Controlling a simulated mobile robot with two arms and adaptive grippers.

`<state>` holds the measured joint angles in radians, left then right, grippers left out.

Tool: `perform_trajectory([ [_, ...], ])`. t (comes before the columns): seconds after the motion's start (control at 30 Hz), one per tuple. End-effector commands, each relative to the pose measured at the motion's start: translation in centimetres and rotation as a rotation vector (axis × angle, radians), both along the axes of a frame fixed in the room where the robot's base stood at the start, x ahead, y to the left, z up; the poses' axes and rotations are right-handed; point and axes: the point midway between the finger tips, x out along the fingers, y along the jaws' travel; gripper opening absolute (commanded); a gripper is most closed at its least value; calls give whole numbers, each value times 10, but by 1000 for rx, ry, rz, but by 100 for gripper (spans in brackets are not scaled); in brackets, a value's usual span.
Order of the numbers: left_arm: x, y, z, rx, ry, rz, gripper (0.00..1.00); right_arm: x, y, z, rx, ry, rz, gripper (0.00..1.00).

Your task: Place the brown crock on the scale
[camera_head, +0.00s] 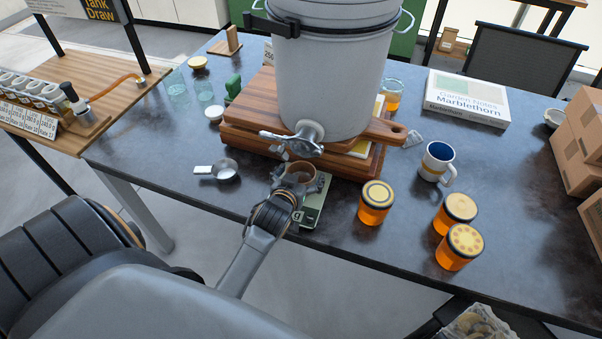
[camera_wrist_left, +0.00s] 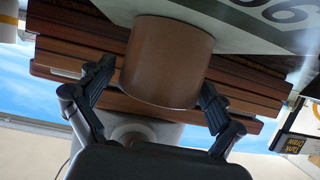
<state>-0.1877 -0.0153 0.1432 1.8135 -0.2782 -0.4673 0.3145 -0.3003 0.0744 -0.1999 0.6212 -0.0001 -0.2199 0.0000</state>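The brown crock (camera_head: 299,173) is a small round pot at the front of the dark table, over the far part of the green scale (camera_head: 315,204). The wrist view is upside down; there the crock (camera_wrist_left: 168,62) meets the pale scale surface (camera_wrist_left: 235,28), which bears large dark digits, and appears to stand on it. My left gripper (camera_head: 295,187) reaches in from the near side. In the wrist view its fingers (camera_wrist_left: 158,82) are spread either side of the crock, with a gap at the left one. The crock's far side is hidden. My right gripper is not seen.
A large pale bucket (camera_head: 333,75) with a metal tap stands on a wooden stand (camera_head: 248,122) just behind the crock. A small metal pan (camera_head: 224,169) is at left. Several orange jars (camera_head: 376,202) and a mug (camera_head: 437,162) stand at right.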

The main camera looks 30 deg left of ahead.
Motion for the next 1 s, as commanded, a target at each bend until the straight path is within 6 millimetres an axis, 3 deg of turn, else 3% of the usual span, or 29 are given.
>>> perform_trajectory([
  [0.27, -2, 0, 5, 0, 0, 0, 93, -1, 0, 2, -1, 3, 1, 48],
  [0.7, -79, -22, 36, -1, 1, 1, 93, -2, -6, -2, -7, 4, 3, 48],
  [1.0, -105, -31, 49, 0, 0, 0, 93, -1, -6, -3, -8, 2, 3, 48],
])
